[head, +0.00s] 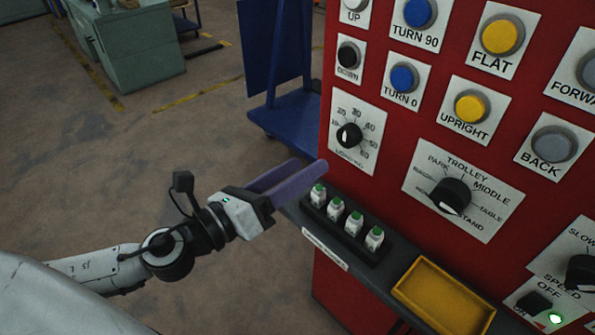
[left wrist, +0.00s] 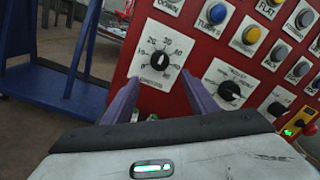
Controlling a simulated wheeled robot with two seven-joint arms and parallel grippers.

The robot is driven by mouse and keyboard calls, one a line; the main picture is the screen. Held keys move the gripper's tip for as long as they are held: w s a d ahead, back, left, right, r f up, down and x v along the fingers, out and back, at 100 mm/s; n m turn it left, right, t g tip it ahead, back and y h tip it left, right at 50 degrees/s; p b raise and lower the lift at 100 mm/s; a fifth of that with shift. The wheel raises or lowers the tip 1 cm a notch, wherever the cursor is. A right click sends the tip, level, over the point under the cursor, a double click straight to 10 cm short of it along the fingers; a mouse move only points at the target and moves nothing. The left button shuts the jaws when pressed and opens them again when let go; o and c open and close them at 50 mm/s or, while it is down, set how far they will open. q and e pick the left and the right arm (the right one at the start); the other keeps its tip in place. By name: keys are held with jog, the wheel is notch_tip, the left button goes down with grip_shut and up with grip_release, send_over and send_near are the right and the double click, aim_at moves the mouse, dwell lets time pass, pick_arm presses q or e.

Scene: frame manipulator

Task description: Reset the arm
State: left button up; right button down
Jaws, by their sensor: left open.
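My left arm (head: 165,255) comes in from the left in the head view. My left gripper (head: 305,170) is open and empty, with its purple fingers pointing at the red control panel (head: 322,275), near its left edge. In the left wrist view the fingers of the gripper (left wrist: 158,95) stand apart, with the numbered dial (left wrist: 159,59) seen between them. No object is between the fingers. Whether the fingertips touch the panel I cannot tell. My right gripper is in neither view.
A dark rack with several white, green-topped items (head: 336,209) sits on the panel's ledge just right of the fingers. A yellow tray (head: 410,292) lies further right. Buttons and a selector knob (head: 450,196) cover the panel. A blue cart (head: 290,115) stands behind. Floor at left is open.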

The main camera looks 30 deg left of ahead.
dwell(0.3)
pick_arm(q)
jog(key=s+a+f+n+g+y, duration=0.1)
jog(key=s+f+n+g+y, duration=0.1)
jog(key=f+n, duration=0.65)
jog(key=s+a+f+n+g+y, duration=0.1)
jog(key=s+a+f+n+y, duration=0.1)
jog(key=f+n, duration=0.7)
jog(key=s+d+f+n+g, duration=0.2)
jog(key=s+d+f+n, duration=0.1)
jog(key=s+f+n, duration=0.3)
jog(key=s+d+f+n+g, duration=0.3)
jog(key=s+f+n, duration=0.3)
jog(key=f+n, duration=0.2)
notch_tip(320, 180, down, 3)
jog(key=shift+s+r+n+g, duration=0.15)
jog(key=shift+s+n+g, duration=0.15)
jog(key=shift+n, duration=0.05)
jog(key=shift+w, duration=0.2)
